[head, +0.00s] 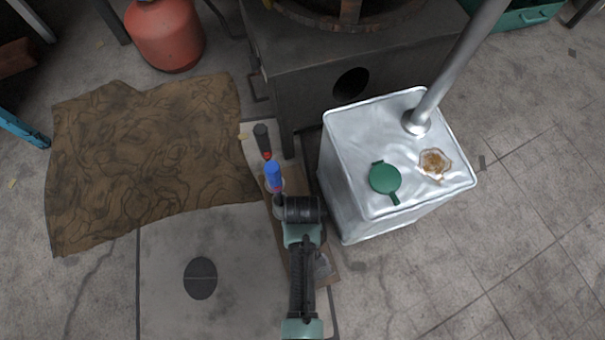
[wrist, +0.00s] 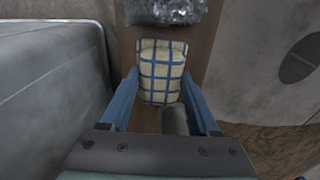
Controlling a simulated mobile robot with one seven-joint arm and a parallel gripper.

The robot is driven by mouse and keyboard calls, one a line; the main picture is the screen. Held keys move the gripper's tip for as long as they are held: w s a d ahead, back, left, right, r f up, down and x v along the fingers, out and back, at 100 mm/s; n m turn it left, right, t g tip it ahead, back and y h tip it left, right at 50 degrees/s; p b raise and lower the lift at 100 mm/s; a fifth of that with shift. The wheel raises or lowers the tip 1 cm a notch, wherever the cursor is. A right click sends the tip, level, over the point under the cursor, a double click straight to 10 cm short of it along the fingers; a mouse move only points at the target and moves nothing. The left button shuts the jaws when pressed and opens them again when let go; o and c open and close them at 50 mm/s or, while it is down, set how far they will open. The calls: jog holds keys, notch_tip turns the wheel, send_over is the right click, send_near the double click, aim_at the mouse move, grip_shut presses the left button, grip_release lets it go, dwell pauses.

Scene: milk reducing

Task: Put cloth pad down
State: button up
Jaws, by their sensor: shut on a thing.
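The cloth pad (wrist: 161,62) is cream with a blue grid pattern and shows in the wrist view between my gripper's two blue fingers. My gripper (wrist: 161,82) is shut on it, with a finger along each side. In the head view my gripper (head: 273,178) is over a narrow brown board (head: 328,279), left of the metal can. The pad cannot be made out clearly in the head view. The board lies below the pad in the wrist view (wrist: 203,50). I cannot tell whether the pad touches it.
A silver can (head: 350,150) with a green cap (head: 385,179) stands close right. A dark stove (head: 350,50) stands behind. A dark-handled tool (head: 262,138) lies beyond my gripper. A crumpled silver piece (wrist: 165,10) lies beside the pad. Brown sacking (head: 145,155) covers the left floor.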

jog(key=shift+r, duration=0.1)
jog(key=shift+f, duration=0.2)
jog(key=o, duration=1.2)
jog(key=shift+r, duration=0.2)
notch_tip(320, 180, up, 12)
jog(key=p, duration=0.8)
jog(key=shift+p, duration=0.3)
